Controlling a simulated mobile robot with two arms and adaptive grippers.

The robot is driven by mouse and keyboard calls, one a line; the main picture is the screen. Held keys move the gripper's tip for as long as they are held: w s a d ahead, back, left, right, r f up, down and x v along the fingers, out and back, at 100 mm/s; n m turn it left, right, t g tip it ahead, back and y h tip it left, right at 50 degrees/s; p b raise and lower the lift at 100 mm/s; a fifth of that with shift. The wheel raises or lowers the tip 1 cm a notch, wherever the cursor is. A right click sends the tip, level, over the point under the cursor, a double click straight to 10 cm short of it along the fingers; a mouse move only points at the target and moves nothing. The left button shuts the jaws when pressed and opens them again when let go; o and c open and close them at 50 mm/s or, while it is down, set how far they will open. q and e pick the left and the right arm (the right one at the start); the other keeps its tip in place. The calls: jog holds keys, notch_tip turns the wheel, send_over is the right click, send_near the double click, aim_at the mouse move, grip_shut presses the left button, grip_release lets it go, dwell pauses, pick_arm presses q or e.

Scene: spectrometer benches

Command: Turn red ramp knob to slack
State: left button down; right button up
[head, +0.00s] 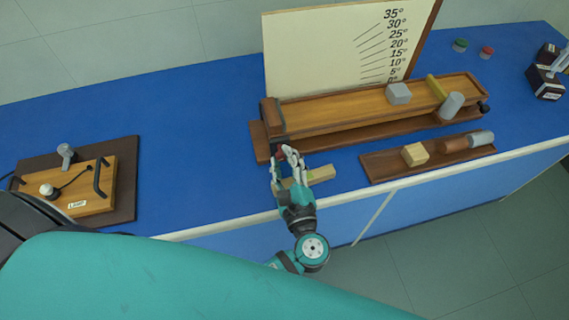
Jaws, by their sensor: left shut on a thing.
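The wooden ramp (350,106) lies along the blue bench, with an angle board (325,55) standing behind it. The red knob (279,151) is at the front of the ramp's left end. Only a little red shows, as the fingers cover most of it. My left gripper (284,154) is shut on the knob, reaching in from the front edge of the bench. The knob's pointer or setting is hidden. A light wooden piece with a green mark (320,174) lies on the bench just right of my gripper; its left part is covered. My right gripper is not in view.
A grey block (398,93) and a grey cylinder (451,105) are at the ramp. A wooden tray (382,168) with several blocks lies in front. A lamp box (78,191) is on the left. The blue bench (190,125) between is clear.

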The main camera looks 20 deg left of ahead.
pick_arm(q)
jog(key=shift+n+b, duration=0.55)
jog(key=shift+n, duration=0.25)
jog(key=c, duration=0.9)
grip_release()
jog(key=shift+c, duration=0.2)
jog(key=shift+s+d, duration=0.1)
jog(key=shift+s, duration=0.05)
jog(key=v, duration=1.1)
jog(key=shift+s+d, duration=0.2)
jog(key=shift+s, duration=0.05)
